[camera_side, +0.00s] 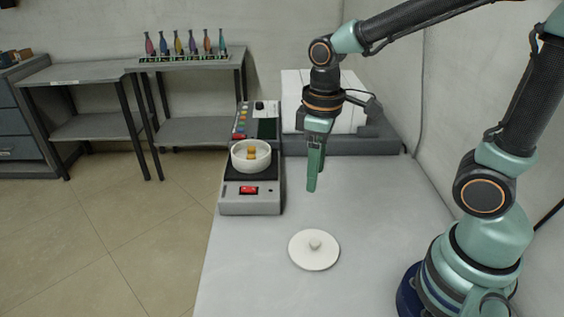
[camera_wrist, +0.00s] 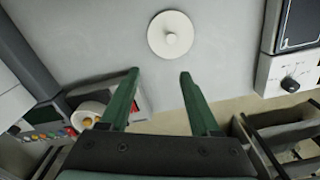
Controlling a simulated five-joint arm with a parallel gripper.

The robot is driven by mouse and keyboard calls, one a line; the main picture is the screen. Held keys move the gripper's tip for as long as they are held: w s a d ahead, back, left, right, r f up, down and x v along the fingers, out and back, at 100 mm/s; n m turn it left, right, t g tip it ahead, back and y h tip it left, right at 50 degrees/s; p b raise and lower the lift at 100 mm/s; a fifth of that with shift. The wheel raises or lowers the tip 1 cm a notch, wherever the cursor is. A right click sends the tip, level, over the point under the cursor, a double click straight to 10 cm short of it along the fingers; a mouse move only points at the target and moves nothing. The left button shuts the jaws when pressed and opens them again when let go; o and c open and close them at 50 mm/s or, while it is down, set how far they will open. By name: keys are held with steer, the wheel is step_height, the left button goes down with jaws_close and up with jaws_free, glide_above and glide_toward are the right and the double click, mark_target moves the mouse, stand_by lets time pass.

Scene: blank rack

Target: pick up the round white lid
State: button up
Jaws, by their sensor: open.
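The round white lid (camera_side: 314,250) lies flat on the light grey bench top, its small round knob facing up. In the wrist view the lid (camera_wrist: 171,35) is near the top middle, beyond my fingertips. My gripper (camera_side: 312,190) points down above the bench, behind the lid and apart from it. In the wrist view my gripper (camera_wrist: 160,74) shows two green fingers spread wide with nothing between them.
A grey hotplate device (camera_side: 250,198) stands at the bench's left edge. A white bowl (camera_side: 250,156) with orange-yellow pieces sits on it. A white box (camera_side: 330,103) is at the back. The bench around the lid is clear. A rack of coloured bottles (camera_side: 185,58) stands on a far table.

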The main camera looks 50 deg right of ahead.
step_height(320, 180, down, 4)
steer(key=a+n+g, duration=0.2)
glide_above(315, 241)
steer(key=f, duration=0.7)
steer(key=shift+w+a, duration=0.1)
steer(key=shift+w, duration=0.15)
steer(key=shift+s+f, duration=0.2)
steer(key=shift+f, duration=2.35)
jaws_close()
